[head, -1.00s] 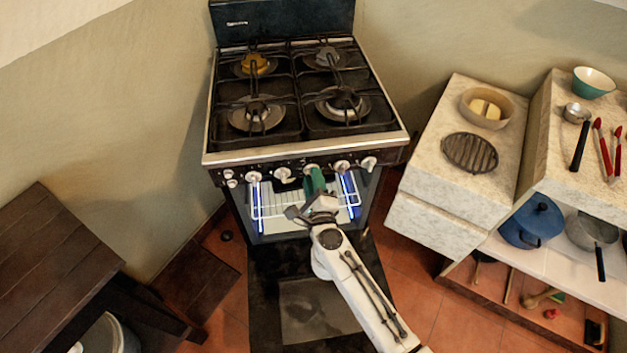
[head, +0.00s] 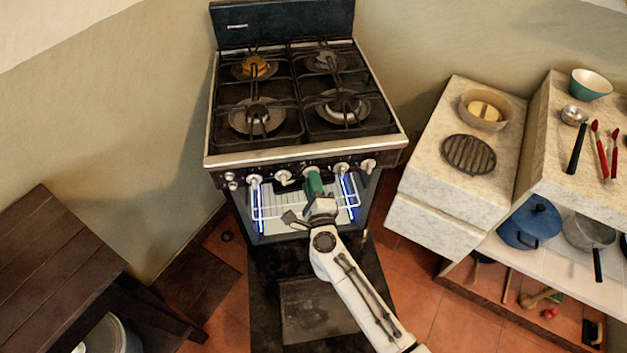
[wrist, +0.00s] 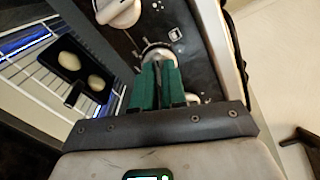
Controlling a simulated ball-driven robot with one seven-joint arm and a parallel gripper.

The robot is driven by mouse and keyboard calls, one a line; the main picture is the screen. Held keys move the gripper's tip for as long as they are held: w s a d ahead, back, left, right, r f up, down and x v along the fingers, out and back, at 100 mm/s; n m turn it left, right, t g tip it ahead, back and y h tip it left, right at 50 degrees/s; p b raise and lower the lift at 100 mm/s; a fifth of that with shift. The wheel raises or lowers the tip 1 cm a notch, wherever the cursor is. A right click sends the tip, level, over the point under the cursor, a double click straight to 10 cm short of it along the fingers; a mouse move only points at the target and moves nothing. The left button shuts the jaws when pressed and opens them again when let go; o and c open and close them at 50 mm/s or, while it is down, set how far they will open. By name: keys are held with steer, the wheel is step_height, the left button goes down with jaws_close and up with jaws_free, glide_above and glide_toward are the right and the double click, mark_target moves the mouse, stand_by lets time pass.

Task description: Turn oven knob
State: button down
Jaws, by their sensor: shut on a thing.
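The oven (head: 300,158) stands at the centre of the head view with a row of white knobs along its dark front panel. My gripper (head: 313,183), with green fingers, is at the middle knob and hides most of it in the head view. In the wrist view, the green fingers (wrist: 156,82) are close together on this knob (wrist: 158,52), whose pale rim shows beyond their tips. Another white knob (wrist: 120,12) lies at the top of the wrist view. In the head view, knobs (head: 283,177) and (head: 341,169) flank my gripper on the left and right.
The oven door (head: 310,305) hangs open below my arm, showing a lit rack (head: 275,205). A marble counter (head: 430,185) with a bowl (head: 486,108) and trivet (head: 468,154) stands at right. A dark wooden table (head: 60,265) stands at left.

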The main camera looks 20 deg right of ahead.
steer(key=n+p, duration=0.5)
steer(key=n, duration=0.6)
steer(key=shift+n+p, duration=0.4)
steer(key=shift+f, duration=0.1)
steer(key=c, duration=1.2)
jaws_free()
steer(key=p+v, duration=0.1)
steer(key=v, duration=1)
steer(key=shift+a, duration=0.1)
steer(key=shift+w, duration=0.1)
